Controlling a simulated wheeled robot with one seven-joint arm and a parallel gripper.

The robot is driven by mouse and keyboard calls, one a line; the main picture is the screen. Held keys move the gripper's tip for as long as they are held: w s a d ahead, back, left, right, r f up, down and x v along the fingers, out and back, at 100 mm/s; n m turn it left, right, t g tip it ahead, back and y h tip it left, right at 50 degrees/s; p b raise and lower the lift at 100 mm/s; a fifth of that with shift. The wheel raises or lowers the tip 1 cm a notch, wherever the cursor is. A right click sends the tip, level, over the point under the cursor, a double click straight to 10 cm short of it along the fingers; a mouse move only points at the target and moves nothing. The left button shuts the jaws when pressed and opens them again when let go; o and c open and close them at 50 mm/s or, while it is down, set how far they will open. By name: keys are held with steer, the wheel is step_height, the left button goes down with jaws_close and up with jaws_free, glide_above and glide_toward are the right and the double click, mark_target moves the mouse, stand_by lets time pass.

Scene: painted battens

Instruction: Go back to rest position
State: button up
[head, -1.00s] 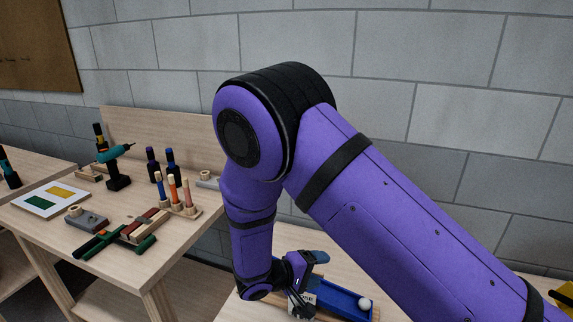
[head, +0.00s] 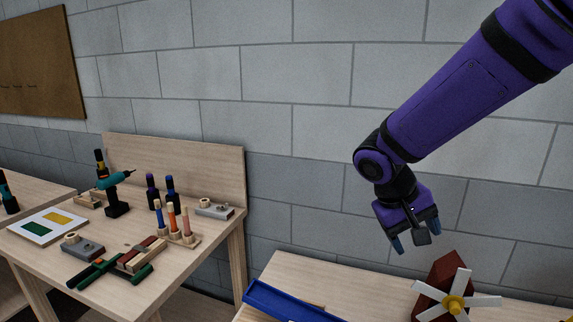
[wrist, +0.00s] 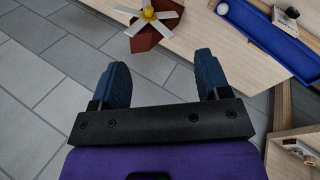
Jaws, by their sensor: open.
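My gripper (head: 410,246) hangs from my purple arm above the right-hand workbench (head: 375,284), with the grey wall behind it. In the wrist view my gripper (wrist: 163,78) shows two dark blue fingers set wide apart, with nothing between them. It is clear of the bench and touches nothing that I can see.
A dark red block with a white-bladed, yellow-hubbed fan (head: 455,303) stands on the right-hand bench. A blue tray (head: 285,303) lies to its left; a white ball (wrist: 223,9) shows in it. The left bench holds a drill (head: 115,182), bottles, pegs and a clamp.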

steer(key=s+d+r+t+y, duration=0.2)
steer(key=s+d+r, duration=0.1)
steer(key=s+r, duration=0.3)
steer(key=s+d+r+m+t+y, duration=0.1)
steer(key=s+d+r+t+y, duration=0.2)
steer(key=s, duration=0.7)
steer(key=shift+s+d+r+y, duration=0.15)
steer(key=shift+s+r+y, duration=0.2)
steer(key=shift+r, duration=1)
